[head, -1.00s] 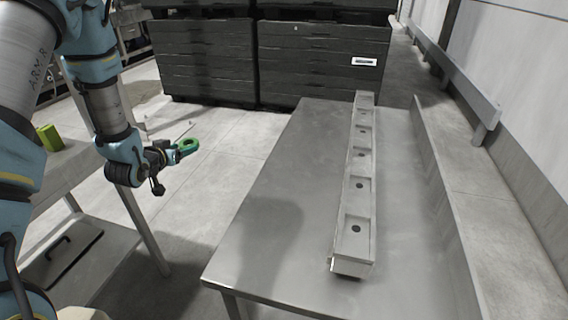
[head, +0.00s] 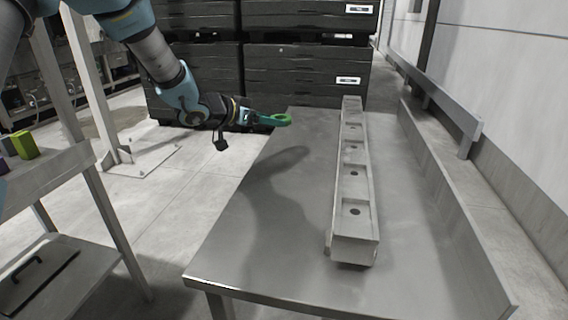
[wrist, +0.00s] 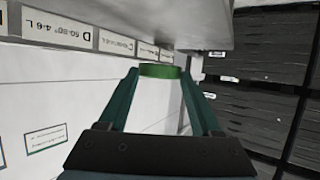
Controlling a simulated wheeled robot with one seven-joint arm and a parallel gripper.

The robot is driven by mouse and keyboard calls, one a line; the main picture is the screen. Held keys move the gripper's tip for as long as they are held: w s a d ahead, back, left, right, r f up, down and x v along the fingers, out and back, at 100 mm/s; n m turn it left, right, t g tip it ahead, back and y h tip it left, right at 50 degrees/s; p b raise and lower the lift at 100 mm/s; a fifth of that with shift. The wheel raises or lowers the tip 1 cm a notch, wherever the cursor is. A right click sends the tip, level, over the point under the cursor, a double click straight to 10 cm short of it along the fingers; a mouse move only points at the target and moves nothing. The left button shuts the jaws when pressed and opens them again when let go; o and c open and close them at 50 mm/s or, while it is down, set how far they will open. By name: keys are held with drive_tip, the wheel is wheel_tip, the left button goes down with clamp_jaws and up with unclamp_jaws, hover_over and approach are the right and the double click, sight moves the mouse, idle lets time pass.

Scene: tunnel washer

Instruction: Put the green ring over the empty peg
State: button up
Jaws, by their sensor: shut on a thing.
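My gripper (head: 268,118) is shut on the green ring (head: 284,120) and holds it out flat at the fingertips, above the far left edge of the table. The ring also shows in the wrist view (wrist: 160,71), between the tips of the two fingers. A long grey block (head: 354,247) runs lengthwise on the table, to the right of the ring and apart from it. It has a row of square recesses, each with a dark round spot. I cannot make out any upright peg in either view.
The metal table (head: 262,235) is bare left of the block and has a raised lip (head: 440,190) on the right. Dark stacked crates (head: 300,75) stand behind it. At the left, a bench (head: 50,172) holds a lime-green block (head: 24,145) and a purple one.

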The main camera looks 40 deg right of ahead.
sight(269, 158)
wheel_tip(269, 158, down, 10)
drive_tip(key=shift+w+r, duration=0.1)
drive_tip(key=shift+r, duration=0.15)
drive_tip(key=shift+f, duration=0.2)
drive_tip(key=o, duration=1.3)
drive_tip(key=shift+r, duration=0.1)
drive_tip(key=shift+o, duration=0.2)
